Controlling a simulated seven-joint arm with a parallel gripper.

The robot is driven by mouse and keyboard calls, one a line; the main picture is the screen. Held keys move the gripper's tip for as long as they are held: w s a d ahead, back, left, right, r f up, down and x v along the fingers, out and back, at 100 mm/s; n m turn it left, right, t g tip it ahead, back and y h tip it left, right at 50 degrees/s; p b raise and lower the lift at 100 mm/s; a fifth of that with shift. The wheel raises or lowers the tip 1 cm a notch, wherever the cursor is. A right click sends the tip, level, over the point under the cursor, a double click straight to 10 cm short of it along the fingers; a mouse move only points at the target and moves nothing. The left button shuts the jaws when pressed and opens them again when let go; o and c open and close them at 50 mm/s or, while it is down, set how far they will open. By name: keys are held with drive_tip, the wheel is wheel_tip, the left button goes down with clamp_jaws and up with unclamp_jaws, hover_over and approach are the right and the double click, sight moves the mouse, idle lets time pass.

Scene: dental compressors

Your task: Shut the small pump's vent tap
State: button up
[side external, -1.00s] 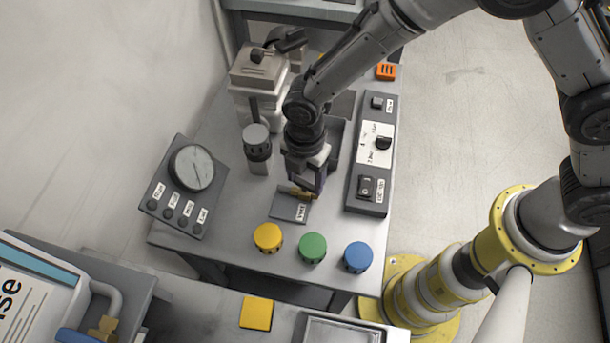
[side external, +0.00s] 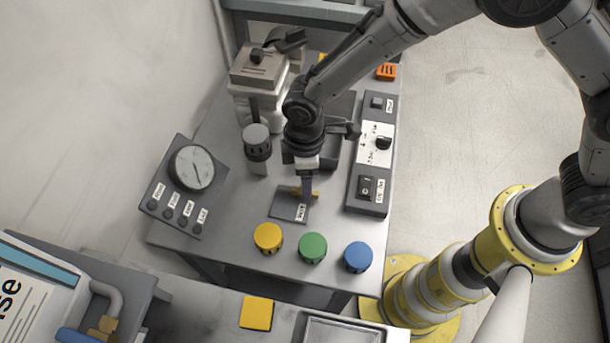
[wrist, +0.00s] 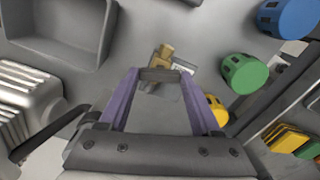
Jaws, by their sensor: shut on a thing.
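The vent tap is a small brass fitting (side external: 296,190) at a dark labelled plate (side external: 285,208) on the bench. Its brass body (wrist: 164,52) also shows in the wrist view, just beyond my fingertips. My gripper (side external: 306,196) points down at the tap, and its fingers are seen nearly edge-on from the side. In the wrist view, my gripper (wrist: 160,76) has its two purple fingers on either side of a short dark grey bar, which looks like the tap's handle. The fingers hide part of the tap in the side view, and I cannot read the handle's exact angle there.
Yellow (side external: 268,237), green (side external: 312,248) and blue (side external: 358,257) knobs stand in front of the tap. A switch panel (side external: 354,196) is to the right. A dial gauge box (side external: 166,203) and a grey-capped cylinder (side external: 257,140) are to the left.

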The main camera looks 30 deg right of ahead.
drive_tip(key=shift+r+m, duration=0.1)
drive_tip(key=shift+m, duration=1.6)
drive_tip(key=o, duration=1.4)
wheel_tip(320, 180, up, 14)
drive_tip(key=shift+f, duration=0.1)
